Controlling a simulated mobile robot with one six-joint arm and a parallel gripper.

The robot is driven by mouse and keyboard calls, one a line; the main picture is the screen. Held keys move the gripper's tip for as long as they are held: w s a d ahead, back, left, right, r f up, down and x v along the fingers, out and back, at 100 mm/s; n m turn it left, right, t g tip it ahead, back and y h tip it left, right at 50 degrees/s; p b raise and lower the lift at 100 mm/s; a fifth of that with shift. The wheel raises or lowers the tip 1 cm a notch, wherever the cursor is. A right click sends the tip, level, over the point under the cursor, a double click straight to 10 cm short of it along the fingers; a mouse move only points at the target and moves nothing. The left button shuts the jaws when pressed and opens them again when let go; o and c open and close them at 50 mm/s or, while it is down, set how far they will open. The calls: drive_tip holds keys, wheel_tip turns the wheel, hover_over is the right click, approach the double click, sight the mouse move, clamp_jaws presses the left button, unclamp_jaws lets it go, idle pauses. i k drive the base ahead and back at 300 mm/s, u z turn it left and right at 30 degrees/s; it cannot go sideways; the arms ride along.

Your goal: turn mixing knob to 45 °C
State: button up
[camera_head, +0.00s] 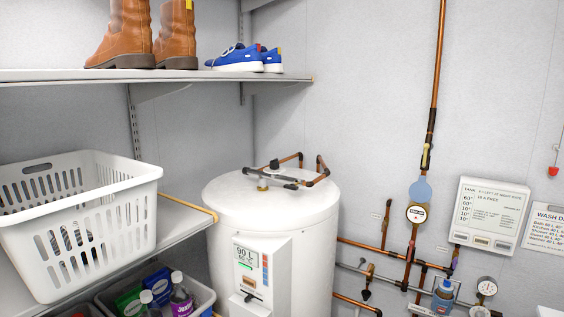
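A white cylindrical water tank (312,235) stands in the middle of the view. Its front panel (250,265) carries a display reading about 90 L and 60 °C, and a dark control lower down. Dark and copper pipe fittings (275,178) sit on the tank top. At the lower right, a blue part (443,295) sits among the pipes; I cannot tell whether it is the mixing knob, and no 45 °C mark is readable. My gripper is not in view.
A white laundry basket (80,220) stands on a left shelf, with a bin (201,297) of bottles below. Boots (125,35) and blue shoes (240,58) are on the upper shelf (200,76). Copper pipes (436,60), a dial gauge (486,286) and a control box (490,215) line the right wall.

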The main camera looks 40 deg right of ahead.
sight(274, 163)
drive_tip(key=z, duration=0.4)
drive_tip(key=i, duration=0.5)
drive_tip(key=u, duration=3.85)
drive_tip(key=i, duration=0.1)
drive_tip(key=z, duration=2.5)
